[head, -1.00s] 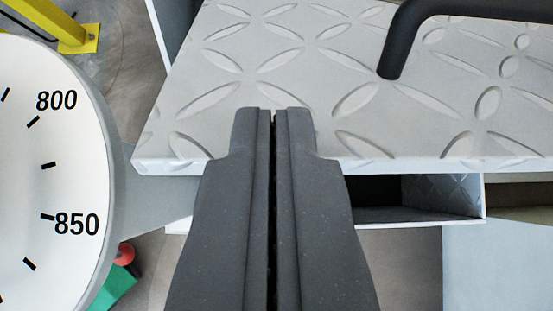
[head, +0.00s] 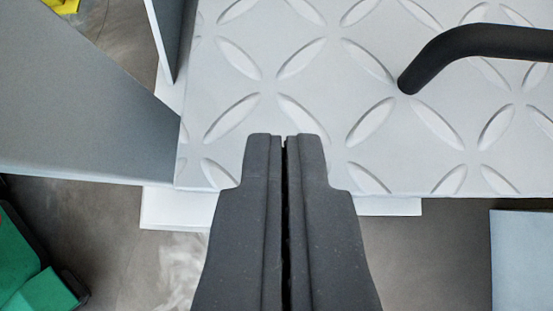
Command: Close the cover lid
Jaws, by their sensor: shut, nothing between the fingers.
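The cover lid (head: 310,75) is a light grey plate with a raised diamond pattern. It fills the upper middle and right of the head view and looks nearly flat. A black bent handle (head: 480,42) rises from it at the upper right. My gripper (head: 285,140) is shut and empty. Its fingertips overlap the lid's near edge, left of the handle; I cannot tell whether they touch it. A white ledge (head: 175,208) shows below the lid's near edge. No opening under the lid is visible.
A large grey panel (head: 85,110) lies at the left, with a narrow upright plate (head: 168,35) beside the lid. A green object (head: 30,270) is at the lower left. A pale blue-grey block (head: 522,260) is at the lower right. Bare floor shows between them.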

